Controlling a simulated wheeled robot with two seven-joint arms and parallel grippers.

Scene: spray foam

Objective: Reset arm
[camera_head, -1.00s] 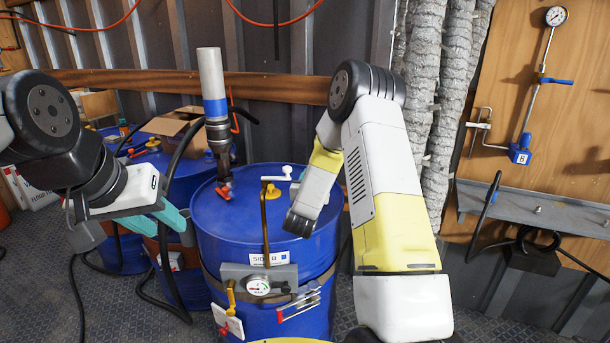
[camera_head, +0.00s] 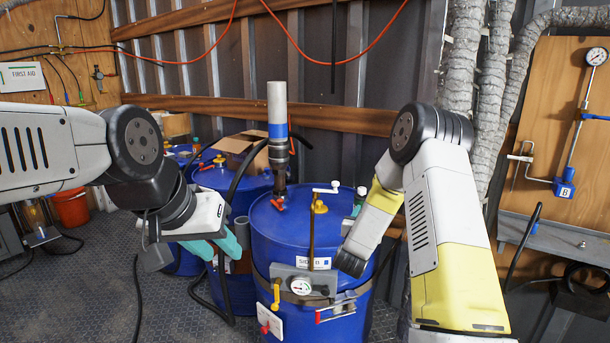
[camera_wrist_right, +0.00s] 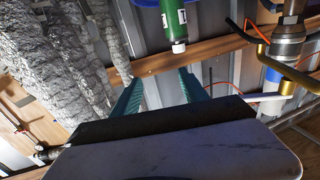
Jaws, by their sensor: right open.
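My left gripper (camera_head: 218,247) is at the left in the head view, with two teal fingers apart and nothing seen between them. It is in front of and left of the nearest blue drum (camera_head: 268,245). My right arm reaches over the right side of that drum in the head view, and its gripper is mostly hidden there. In the right wrist view my right gripper (camera_wrist_right: 160,88) has its teal fingers spread and empty. A green bottle or can with a white tip (camera_wrist_right: 174,22) shows beyond the fingers, apart from them.
A grey and blue pump tube (camera_head: 278,130) stands on the drum, beside a brass fitting (camera_head: 319,207). More drums and a cardboard box (camera_head: 243,147) stand behind. A gauge (camera_head: 301,286) is on the drum front. Bare floor (camera_head: 85,275) lies at the left.

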